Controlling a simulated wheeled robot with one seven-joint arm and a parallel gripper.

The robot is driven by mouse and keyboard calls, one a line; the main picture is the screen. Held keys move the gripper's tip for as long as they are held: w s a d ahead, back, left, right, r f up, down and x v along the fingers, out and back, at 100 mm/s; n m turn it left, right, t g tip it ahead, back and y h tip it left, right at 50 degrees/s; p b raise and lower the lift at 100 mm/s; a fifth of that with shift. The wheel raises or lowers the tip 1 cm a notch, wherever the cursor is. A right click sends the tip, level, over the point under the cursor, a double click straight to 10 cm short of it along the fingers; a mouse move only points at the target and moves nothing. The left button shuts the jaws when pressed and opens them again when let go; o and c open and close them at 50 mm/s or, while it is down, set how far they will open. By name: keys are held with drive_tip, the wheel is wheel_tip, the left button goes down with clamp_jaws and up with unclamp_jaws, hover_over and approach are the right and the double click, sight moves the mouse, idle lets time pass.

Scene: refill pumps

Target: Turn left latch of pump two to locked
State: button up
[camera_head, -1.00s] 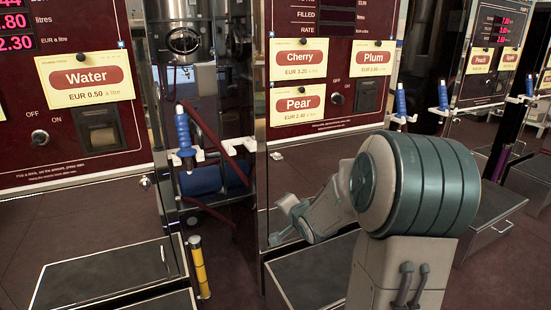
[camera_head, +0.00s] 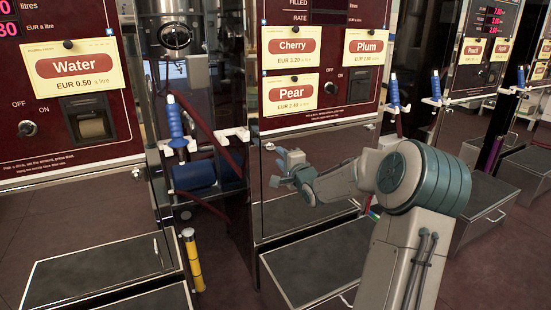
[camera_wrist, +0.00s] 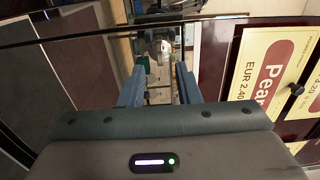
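The maroon pump with the Cherry, Plum and Pear cards (camera_head: 325,20) stands in the middle of the head view. A small pale latch-like fitting (camera_head: 270,146) sits at its lower left corner, just under the maroon panel. I cannot read its turned position. My gripper (camera_head: 278,167) is just below and right of this fitting, in front of the dark lower door (camera_head: 320,175). In the wrist view, my gripper's two blue-grey fingers (camera_wrist: 159,88) stand apart with a gap between them. No latch can be made out clearly between them.
A blue nozzle (camera_head: 174,120) on a white holder hangs left of the pump, beside the Water pump (camera_head: 75,140). A low dark-topped box (camera_head: 315,255) lies beneath my arm. Another nozzle (camera_head: 394,92) hangs at right.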

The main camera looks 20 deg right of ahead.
sight(273, 150)
drive_tip(key=shift+w+b, duration=0.55)
drive_tip(key=shift+w, duration=1.85)
clamp_jaws()
